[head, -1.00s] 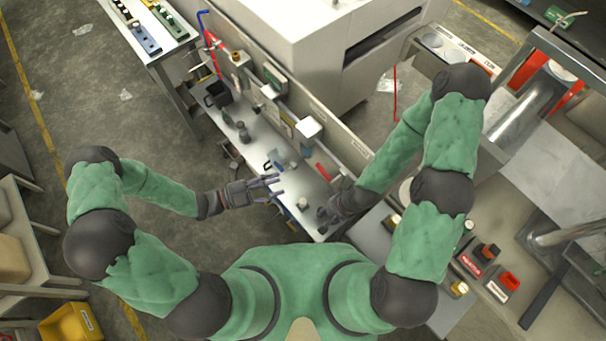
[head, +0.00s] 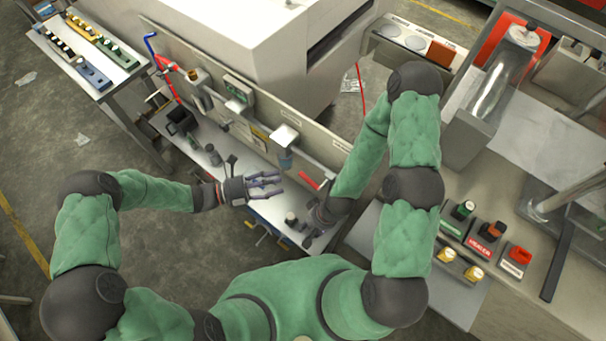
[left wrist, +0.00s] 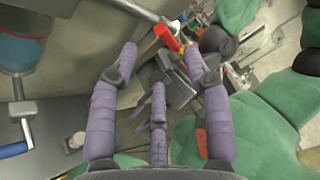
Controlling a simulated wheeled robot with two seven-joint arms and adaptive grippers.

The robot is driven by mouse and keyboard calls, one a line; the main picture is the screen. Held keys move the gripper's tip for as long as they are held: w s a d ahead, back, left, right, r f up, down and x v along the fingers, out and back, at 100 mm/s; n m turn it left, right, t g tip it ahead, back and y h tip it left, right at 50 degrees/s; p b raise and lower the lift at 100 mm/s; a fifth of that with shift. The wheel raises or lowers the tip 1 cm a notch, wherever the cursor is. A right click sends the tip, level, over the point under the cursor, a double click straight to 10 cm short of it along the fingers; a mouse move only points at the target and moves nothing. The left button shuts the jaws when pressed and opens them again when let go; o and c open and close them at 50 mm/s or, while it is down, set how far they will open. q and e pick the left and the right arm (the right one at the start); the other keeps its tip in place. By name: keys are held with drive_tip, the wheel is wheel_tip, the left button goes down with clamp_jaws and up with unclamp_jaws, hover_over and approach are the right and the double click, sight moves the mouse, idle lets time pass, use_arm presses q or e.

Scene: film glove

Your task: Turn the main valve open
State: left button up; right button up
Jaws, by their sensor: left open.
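A short red lever (head: 310,181) shows on the low panel behind the narrow bench; I cannot tell for sure that it is the main valve. A red pipe (head: 166,73) with a blue end stands at the bench's far left. My left gripper (head: 273,183) is open and empty above the bench, just left of the red lever and apart from it. Its spread purple fingers (left wrist: 160,75) show in the left wrist view, with a red handle (left wrist: 167,38) beyond them. My right gripper (head: 318,216) is low over the bench's right end, its fingers too dark to read.
A regulator-like unit with a white top (head: 285,135) sits on the panel beside the red lever. Small dark bottles and a black bin (head: 181,121) stand on the bench (head: 180,143). A counter with labelled switch boxes (head: 484,238) lies to the right.

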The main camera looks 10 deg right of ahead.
sight(304, 176)
use_arm(q)
drive_tip(key=d, duration=0.9)
drive_tip(key=shift+d+b, duration=0.1)
drive_tip(key=shift+b, duration=0.25)
clamp_jaws()
